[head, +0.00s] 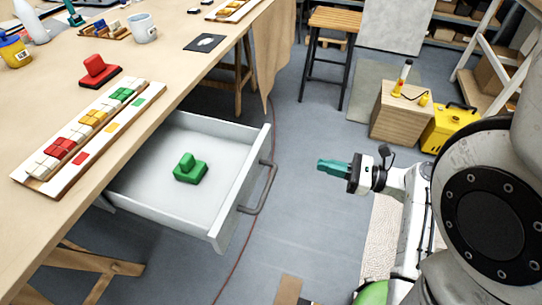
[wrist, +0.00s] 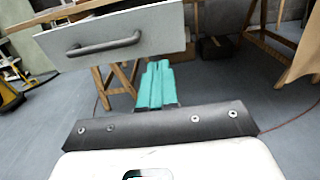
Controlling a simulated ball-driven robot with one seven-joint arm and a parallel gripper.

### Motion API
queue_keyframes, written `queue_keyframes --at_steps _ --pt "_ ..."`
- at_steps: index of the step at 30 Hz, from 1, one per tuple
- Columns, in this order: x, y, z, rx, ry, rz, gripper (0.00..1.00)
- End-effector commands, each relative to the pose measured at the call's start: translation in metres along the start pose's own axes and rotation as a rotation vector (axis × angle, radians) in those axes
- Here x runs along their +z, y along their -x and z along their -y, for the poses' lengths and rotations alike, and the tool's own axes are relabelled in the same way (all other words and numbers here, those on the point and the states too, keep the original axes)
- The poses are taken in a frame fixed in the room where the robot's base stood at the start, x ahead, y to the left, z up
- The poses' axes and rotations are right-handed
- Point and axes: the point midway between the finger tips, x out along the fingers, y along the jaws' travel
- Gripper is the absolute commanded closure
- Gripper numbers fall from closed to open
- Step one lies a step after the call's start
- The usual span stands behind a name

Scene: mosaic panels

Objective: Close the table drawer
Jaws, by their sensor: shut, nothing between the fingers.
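The white table drawer (head: 227,218) is pulled out from under the wooden table (head: 150,88) in the head view. A green block-shaped piece with a knob (head: 189,170) lies inside it. The drawer's dark bar handle (head: 262,190) is on its front. In the wrist view the drawer front (wrist: 158,28) and handle (wrist: 104,45) show at the upper left. My gripper (head: 322,166), with teal fingers, is shut and empty, to the right of the handle and apart from it. Its fingers also show in the wrist view (wrist: 156,72), below the drawer front.
On the table are a mosaic strip (head: 90,130), a red stamp-like piece (head: 97,70), a mug (head: 143,27) and a yellow jar (head: 14,50). A stool (head: 334,20), a wooden box (head: 400,110) and a yellow case (head: 447,128) stand behind. Floor between gripper and drawer is clear.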

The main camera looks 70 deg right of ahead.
Motion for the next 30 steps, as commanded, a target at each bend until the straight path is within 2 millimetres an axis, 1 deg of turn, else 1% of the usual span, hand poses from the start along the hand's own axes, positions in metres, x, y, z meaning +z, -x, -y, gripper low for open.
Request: queue_keyframes --at_steps 2,5,8,18,21,25,30 --pt "0.002 -0.002 0.001 -0.006 -0.011 0.01 1.0" --pt "0.002 -0.012 0.001 -0.003 -0.01 0.01 1.0" --pt "0.001 -0.029 0.0 -0.001 -0.009 0.009 1.0" --pt "0.002 -0.096 0.0 0.0 -0.008 0.008 1.0" --pt "0.002 -0.112 0.001 -0.001 -0.007 0.008 1.0" --pt "0.002 -0.128 0.001 -0.001 -0.007 0.007 1.0" --pt "0.002 -0.138 0.001 -0.002 -0.008 0.007 1.0"
